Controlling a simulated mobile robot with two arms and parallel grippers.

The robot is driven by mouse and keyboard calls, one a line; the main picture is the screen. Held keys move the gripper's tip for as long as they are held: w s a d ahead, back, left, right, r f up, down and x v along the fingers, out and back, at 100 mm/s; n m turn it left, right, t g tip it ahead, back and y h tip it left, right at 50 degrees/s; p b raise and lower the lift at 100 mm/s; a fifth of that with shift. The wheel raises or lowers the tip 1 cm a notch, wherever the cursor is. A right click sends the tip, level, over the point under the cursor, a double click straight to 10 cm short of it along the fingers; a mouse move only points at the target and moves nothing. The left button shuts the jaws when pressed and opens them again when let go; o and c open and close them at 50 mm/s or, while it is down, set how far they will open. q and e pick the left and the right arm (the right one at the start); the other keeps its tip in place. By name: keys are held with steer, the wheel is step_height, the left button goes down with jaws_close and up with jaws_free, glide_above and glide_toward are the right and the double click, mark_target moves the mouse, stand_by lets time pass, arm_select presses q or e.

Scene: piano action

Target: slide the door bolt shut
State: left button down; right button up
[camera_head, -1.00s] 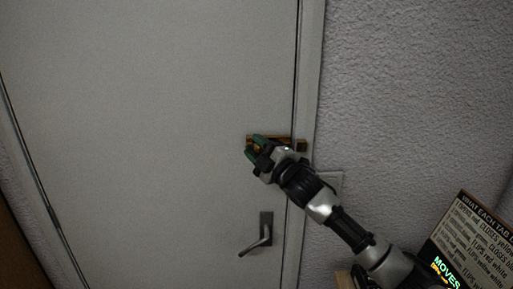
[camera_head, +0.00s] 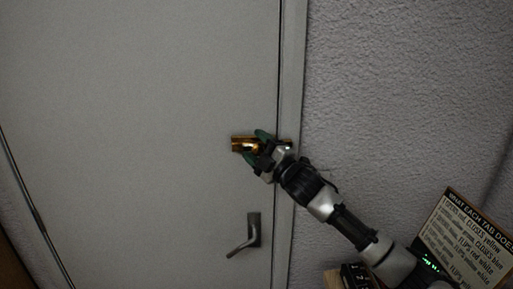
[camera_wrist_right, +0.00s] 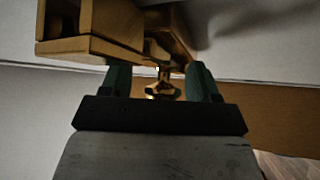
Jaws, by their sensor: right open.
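The brass door bolt (camera_head: 242,144) is mounted on the grey door, near its right edge. A small brass part (camera_head: 287,143) shows at the door frame, right of my gripper. My right gripper (camera_head: 257,141) is at the bolt and hides its middle. In the right wrist view the brass bolt body (camera_wrist_right: 95,46) fills the upper left. A small brass knob (camera_wrist_right: 163,88) sits between the two green fingertips (camera_wrist_right: 160,82), with gaps visible on both sides. The gripper is open. My left gripper is not in view.
A dark lever handle (camera_head: 248,236) is on the door below the bolt. Rough grey wall (camera_head: 400,80) lies right of the door frame. A printed sign (camera_head: 465,240) stands at the lower right beside my arm. The door face left of the bolt is clear.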

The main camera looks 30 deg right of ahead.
steer(key=shift+a, duration=0.1)
steer(key=shift+s+f, duration=0.15)
steer(key=shift+s, duration=0.05)
steer(key=b+v, duration=0.5)
steer(key=v, duration=0.5)
steer(key=shift+s, duration=0.2)
steer(key=shift+f, duration=0.1)
